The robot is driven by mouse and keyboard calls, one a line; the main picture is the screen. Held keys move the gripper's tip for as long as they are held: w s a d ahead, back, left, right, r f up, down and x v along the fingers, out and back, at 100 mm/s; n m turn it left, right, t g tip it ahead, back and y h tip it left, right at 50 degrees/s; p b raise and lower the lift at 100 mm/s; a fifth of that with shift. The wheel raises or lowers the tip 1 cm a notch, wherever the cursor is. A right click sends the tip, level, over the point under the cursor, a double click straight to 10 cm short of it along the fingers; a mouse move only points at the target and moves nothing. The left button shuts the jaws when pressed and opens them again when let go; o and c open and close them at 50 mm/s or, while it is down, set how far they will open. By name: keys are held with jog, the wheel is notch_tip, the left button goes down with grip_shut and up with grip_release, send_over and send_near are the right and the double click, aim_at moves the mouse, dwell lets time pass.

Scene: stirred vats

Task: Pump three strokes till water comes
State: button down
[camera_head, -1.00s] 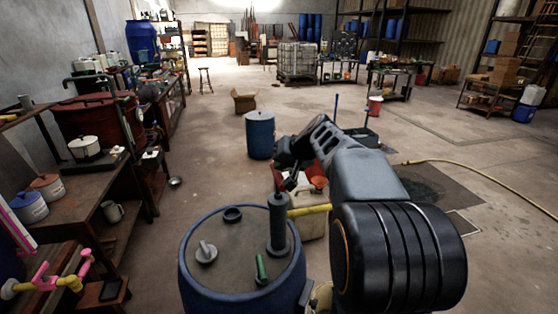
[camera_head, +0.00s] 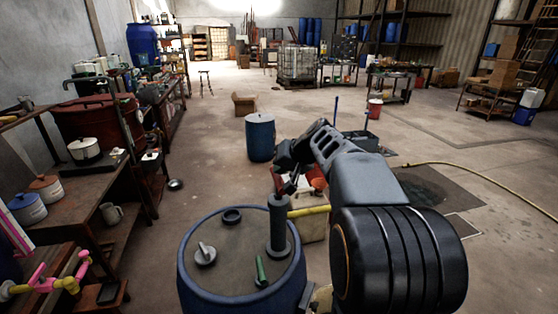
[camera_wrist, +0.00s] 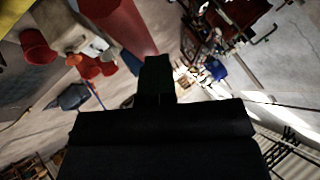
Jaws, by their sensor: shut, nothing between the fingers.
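A hand pump (camera_head: 278,225) with a grey upright cylinder stands on the lid of a blue drum (camera_head: 190,280) in the head view. A yellow spout (camera_head: 308,210) points right from it, and its red handle (camera_head: 277,181) shows at the top. My gripper (camera_head: 288,187) is beside the handle, small and dark against it; whether they touch is unclear. In the wrist view my gripper (camera_wrist: 157,72) is shut and empty. A large red bar (camera_wrist: 118,22), likely the handle, passes close to the fingertips. No water shows at the spout.
A pale container (camera_head: 313,225) stands under the spout, partly hidden by my arm. A grey knob (camera_head: 205,255) and a green piece (camera_head: 261,271) are on the drum lid. A blue barrel (camera_head: 260,137) stands behind. A cluttered bench (camera_head: 85,185) lines the left.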

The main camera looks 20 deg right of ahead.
aim_at(280, 176)
jog(key=shift+f+b, duration=1.05)
jog(key=shift+f, duration=0.2)
dwell(0.6)
jog(key=shift+r, duration=0.15)
jog(key=shift+r+p, duration=2.5)
jog(key=shift+r, duration=1.1)
notch_tip(280, 176, up, 6)
jog(key=p, duration=0.4)
jog(key=s+a+f+n+g+h, duration=0.2)
jog(key=s+a+f, duration=0.3)
jog(key=s, duration=0.5)
jog(key=s+a+f+n+g+h, duration=0.1)
jog(key=s+a+f+n+g, duration=0.1)
jog(key=s+a+f, duration=0.4)
jog(key=s+f, duration=0.4)
jog(key=s, duration=0.1)
jog(key=shift+s+h, duration=0.2)
jog(key=shift+h, duration=0.2)
